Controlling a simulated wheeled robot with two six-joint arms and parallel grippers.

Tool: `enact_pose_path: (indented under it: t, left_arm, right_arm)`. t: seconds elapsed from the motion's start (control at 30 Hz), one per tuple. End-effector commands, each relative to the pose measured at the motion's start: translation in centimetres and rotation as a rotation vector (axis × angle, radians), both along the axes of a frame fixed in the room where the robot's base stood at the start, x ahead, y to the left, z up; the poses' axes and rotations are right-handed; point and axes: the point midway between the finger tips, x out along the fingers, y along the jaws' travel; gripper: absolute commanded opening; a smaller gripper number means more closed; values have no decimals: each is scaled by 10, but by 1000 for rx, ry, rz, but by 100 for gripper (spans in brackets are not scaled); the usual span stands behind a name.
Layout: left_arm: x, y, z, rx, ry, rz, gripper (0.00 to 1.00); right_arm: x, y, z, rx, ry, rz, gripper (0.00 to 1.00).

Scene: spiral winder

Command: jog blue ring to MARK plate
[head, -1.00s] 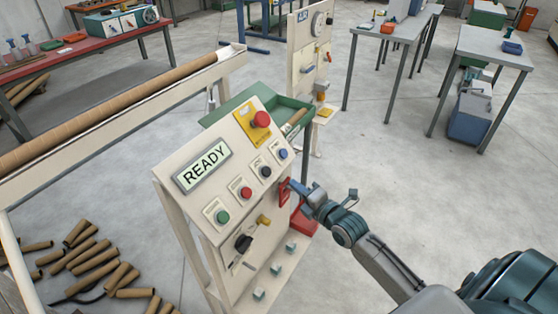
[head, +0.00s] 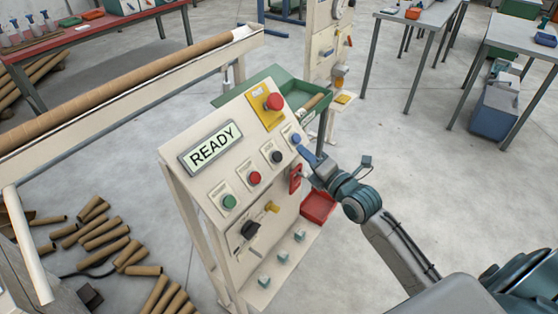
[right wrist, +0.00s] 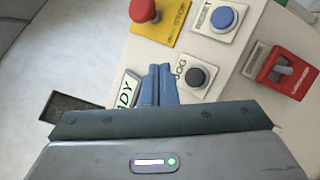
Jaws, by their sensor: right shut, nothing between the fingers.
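A control panel (head: 200,185) with a display reading READY (head: 213,146) stands in the middle of the head view. Its black button (head: 277,157) carries the label JOG in the right wrist view (right wrist: 196,77). My right gripper (head: 303,149) is shut and empty, in front of the panel near the blue button (head: 296,139). In the right wrist view its fingertips (right wrist: 158,70) point at the panel beside the JOG button; whether they touch it I cannot tell. A cardboard tube (head: 110,85) lies along the winder's long beam. I see no blue ring or MARK plate. My left gripper is out of view.
A red emergency stop (head: 273,101) on a yellow plate, a red button (head: 255,178) and a green button (head: 229,201) share the panel. A red lockout switch (head: 295,178) is on its right side, above a red tray (head: 318,205). Loose tubes (head: 105,232) lie on the floor.

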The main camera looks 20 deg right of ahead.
Motion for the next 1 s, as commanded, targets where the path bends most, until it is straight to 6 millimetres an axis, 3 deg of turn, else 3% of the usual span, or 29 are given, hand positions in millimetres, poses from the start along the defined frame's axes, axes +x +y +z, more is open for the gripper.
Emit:
enact_pose_path:
  t: [0.1, 0.4, 1.0]
  left_arm:
    - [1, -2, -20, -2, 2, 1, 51]
    - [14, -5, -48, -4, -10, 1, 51]
    - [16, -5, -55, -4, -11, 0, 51]
  right_arm:
    - [13, 7, -18, 6, -1, -1, 0]
    - [36, 21, -40, 1, -1, 0, 0]
    - [43, 25, -43, 0, 1, 0, 0]
